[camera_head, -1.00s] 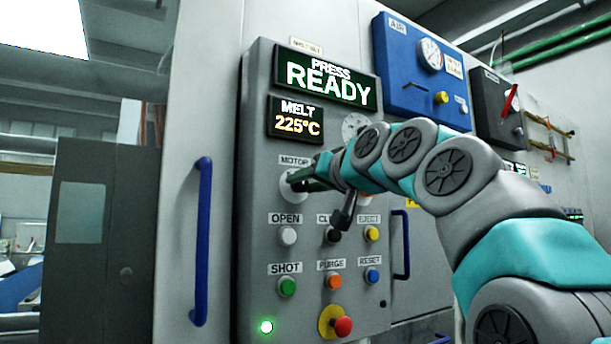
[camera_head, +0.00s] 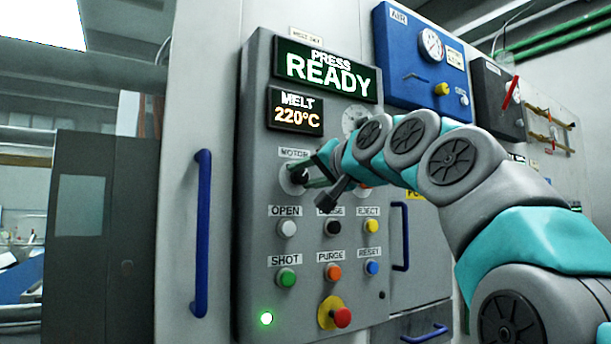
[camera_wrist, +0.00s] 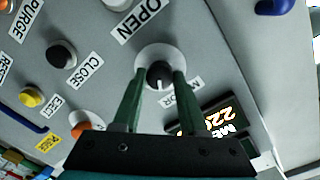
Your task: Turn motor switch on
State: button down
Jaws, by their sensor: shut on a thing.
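The motor switch is a dark rotary knob (camera_wrist: 159,74) on a pale round plate (camera_wrist: 150,56), beside the MOTOR label (camera_wrist: 180,98) in the wrist view. In the head view the pale plate (camera_head: 290,180) shows just below the MOTOR label (camera_head: 295,153), and the knob is partly hidden by my gripper. My gripper (camera_wrist: 157,82) has its two green fingers on either side of the knob, shut on it. In the head view my gripper (camera_head: 306,180) reaches the switch from the right.
The grey panel (camera_head: 252,225) has OPEN, CLOSE, EJECT, SHOT, PURGE and RESET buttons below the switch. A red stop button (camera_head: 342,317) on yellow is at the bottom. A blue handle (camera_head: 202,235) stands left of the panel. The display (camera_head: 322,72) reads PRESS READY.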

jog(key=shift+c, duration=2.2)
grip_release()
jog(key=shift+s+d, duration=0.1)
jog(key=b+v, duration=0.1)
jog(key=v, duration=0.6)
jog(key=shift+s, duration=0.2)
jog(key=shift+d, duration=0.15)
